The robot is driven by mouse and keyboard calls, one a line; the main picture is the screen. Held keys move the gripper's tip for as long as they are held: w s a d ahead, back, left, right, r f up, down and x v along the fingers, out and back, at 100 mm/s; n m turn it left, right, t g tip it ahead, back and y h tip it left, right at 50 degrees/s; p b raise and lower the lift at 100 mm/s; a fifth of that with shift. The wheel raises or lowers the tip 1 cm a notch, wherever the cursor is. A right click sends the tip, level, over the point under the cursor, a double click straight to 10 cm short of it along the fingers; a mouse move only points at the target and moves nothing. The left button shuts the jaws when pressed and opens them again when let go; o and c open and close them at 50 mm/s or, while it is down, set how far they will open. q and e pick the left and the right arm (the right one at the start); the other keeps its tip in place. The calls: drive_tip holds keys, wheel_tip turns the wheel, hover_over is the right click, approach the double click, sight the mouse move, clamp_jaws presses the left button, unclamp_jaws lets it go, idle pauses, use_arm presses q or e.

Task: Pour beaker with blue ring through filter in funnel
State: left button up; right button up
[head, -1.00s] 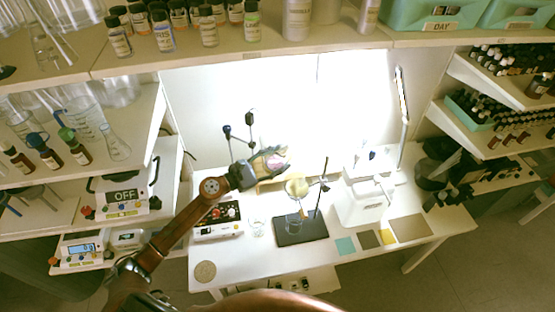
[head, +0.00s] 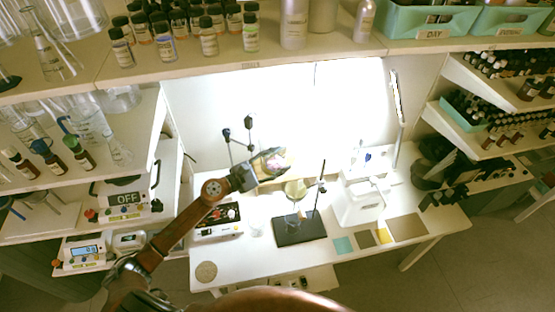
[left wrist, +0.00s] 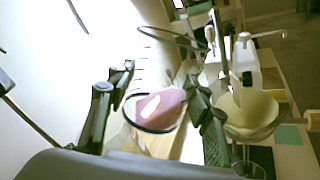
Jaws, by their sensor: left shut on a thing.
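My left gripper (head: 270,167) is shut on a clear beaker (left wrist: 160,108) that holds pink liquid. In the left wrist view the beaker sits between the fingers, with a dark ring around it; its blue colour is hard to tell. The funnel with a pale yellow filter (head: 295,189) stands on a stand to the right of and below the gripper. It also shows in the left wrist view (left wrist: 247,113), apart from the beaker. My right gripper is not in view.
The dark stand base (head: 300,230) carries glassware under the funnel. A small clear beaker (head: 256,228) stands left of it, near a hotplate device (head: 217,222). A white machine (head: 360,203) stands at the right. A shelf of bottles (head: 220,58) hangs above the front.

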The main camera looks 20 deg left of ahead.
use_arm(q)
drive_tip(key=shift+d+r, duration=0.1)
drive_tip(key=shift+r, duration=0.05)
drive_tip(key=shift+s+d+f+m+p, duration=0.1)
drive_tip(key=shift+f+m+p, duration=0.2)
drive_tip(key=shift+m, duration=0.6)
drive_tip(key=shift+r+m+y+p, duration=0.4)
drive_tip(key=shift+r+m+p, duration=0.1)
drive_tip(key=shift+m+p, duration=0.4)
drive_tip(key=shift+f+m, duration=0.3)
drive_tip(key=shift+m, duration=0.4)
drive_tip(key=shift+f+m+y+b, duration=0.35)
drive_tip(key=shift+m+b, duration=0.15)
drive_tip(key=shift+m, duration=0.2)
drive_tip(key=shift+s+d+r+m+p, duration=0.15)
drive_tip(key=shift+d+r+m+p, duration=0.15)
drive_tip(key=shift+d+m+p, duration=0.15)
drive_tip(key=shift+a+f, duration=0.1)
drive_tip(key=shift+s+d+p, duration=0.1)
drive_tip(key=shift+d+p, duration=0.1)
drive_tip(key=shift+p, duration=0.15)
